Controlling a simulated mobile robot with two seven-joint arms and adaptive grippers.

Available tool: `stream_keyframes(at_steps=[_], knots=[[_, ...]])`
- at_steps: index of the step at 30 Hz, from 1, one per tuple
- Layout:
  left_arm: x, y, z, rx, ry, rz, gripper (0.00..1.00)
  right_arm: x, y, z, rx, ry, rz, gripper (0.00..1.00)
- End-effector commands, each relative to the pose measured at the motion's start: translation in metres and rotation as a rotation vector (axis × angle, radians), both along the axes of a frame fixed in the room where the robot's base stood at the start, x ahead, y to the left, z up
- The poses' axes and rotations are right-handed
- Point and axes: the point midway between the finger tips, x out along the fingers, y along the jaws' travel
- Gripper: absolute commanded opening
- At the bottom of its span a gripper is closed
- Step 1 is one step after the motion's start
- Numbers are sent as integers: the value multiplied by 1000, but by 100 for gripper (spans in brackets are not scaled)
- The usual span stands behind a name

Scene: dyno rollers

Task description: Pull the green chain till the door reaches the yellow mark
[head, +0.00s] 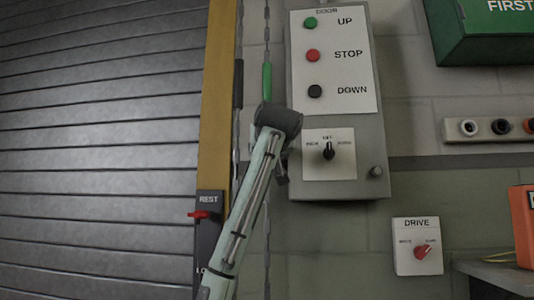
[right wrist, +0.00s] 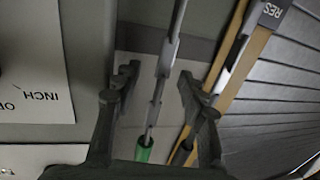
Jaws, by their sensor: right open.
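The green chain hangs in front of the wall, its green sleeve (head: 266,80) just above my right wrist in the head view. In the right wrist view, which looks turned over, the green sleeve (right wrist: 145,149) is near the bottom. My right gripper (right wrist: 158,76) is open, with the green-sleeved chain (right wrist: 160,88) running between its fingers; I cannot tell whether they touch it. The wrist hides most of this gripper in the head view. The grey slatted door (head: 100,130) fills the left side. I cannot make out a separate yellow mark. My left gripper is out of view.
A second chain with a black sleeve (head: 238,84) hangs close to the left, beside the yellow door post (head: 215,100). A REST plate with a red lever (head: 203,214) is below. The door control box (head: 381,150) stands close right; a DRIVE switch (head: 417,262) is lower right.

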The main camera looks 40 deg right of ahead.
Motion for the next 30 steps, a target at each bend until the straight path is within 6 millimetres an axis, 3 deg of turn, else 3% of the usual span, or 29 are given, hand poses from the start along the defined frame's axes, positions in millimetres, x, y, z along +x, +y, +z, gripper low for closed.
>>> stream_keyframes(at_steps=[8, 21, 30], knots=[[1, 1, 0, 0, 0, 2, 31, -14, 11, 1, -2, -3, 0, 42], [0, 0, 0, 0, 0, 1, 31, -84, 62, 1, -1, -3, 1, 42], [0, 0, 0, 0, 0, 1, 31, -97, 72, 0, 0, 0, 1, 42]])
